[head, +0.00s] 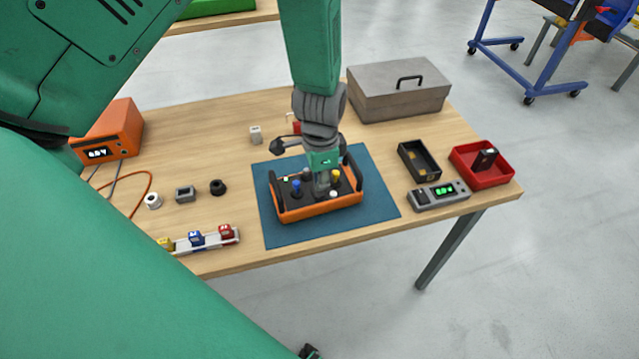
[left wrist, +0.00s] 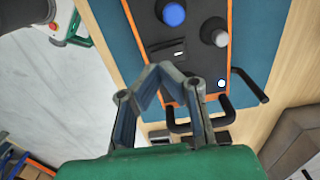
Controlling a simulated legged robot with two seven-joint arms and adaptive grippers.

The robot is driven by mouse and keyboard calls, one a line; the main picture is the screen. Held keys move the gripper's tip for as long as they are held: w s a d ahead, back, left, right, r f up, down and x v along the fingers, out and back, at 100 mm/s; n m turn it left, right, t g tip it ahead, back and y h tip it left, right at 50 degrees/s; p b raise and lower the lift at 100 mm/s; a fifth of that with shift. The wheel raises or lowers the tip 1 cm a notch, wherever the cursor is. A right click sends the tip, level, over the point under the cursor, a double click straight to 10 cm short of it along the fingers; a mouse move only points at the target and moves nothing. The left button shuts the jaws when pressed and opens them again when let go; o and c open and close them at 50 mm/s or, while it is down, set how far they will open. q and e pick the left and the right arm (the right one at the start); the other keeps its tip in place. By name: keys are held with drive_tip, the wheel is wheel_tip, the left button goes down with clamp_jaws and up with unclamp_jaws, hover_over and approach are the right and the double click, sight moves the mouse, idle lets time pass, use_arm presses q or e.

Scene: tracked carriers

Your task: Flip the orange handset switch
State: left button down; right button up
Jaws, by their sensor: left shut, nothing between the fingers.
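The orange handset (head: 320,209) has a black top panel and black side handles, and lies on a blue mat (head: 278,232). Its panel carries a blue knob (head: 296,188), a yellow knob (head: 336,175) and a white button (head: 333,194). My left gripper (head: 322,190) is shut and empty, pointing down over the panel. In the left wrist view the shut fingertips (left wrist: 155,72) are over the edge of the handset panel (left wrist: 195,62), near a small dark slot with light marks (left wrist: 179,48). I cannot tell whether they touch it. The switch's position is unclear. My right gripper is not seen.
A grey metal box (head: 400,95) stands behind right. A black tray (head: 419,160), a grey meter (head: 438,194) and a red tray (head: 500,172) lie right. An orange display unit (head: 112,130) stands left. A rack of coloured blocks (head: 205,243) lies front left.

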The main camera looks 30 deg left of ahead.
sight(320, 194)
use_arm(q)
drive_tip(key=shift+f+b, duration=0.7)
drive_tip(key=shift+f, duration=0.7)
idle(0.4)
wheel_tip(320, 194, up, 7)
drive_tip(key=p, duration=0.6)
drive_tip(key=shift+r, duration=0.1)
idle(0.4)
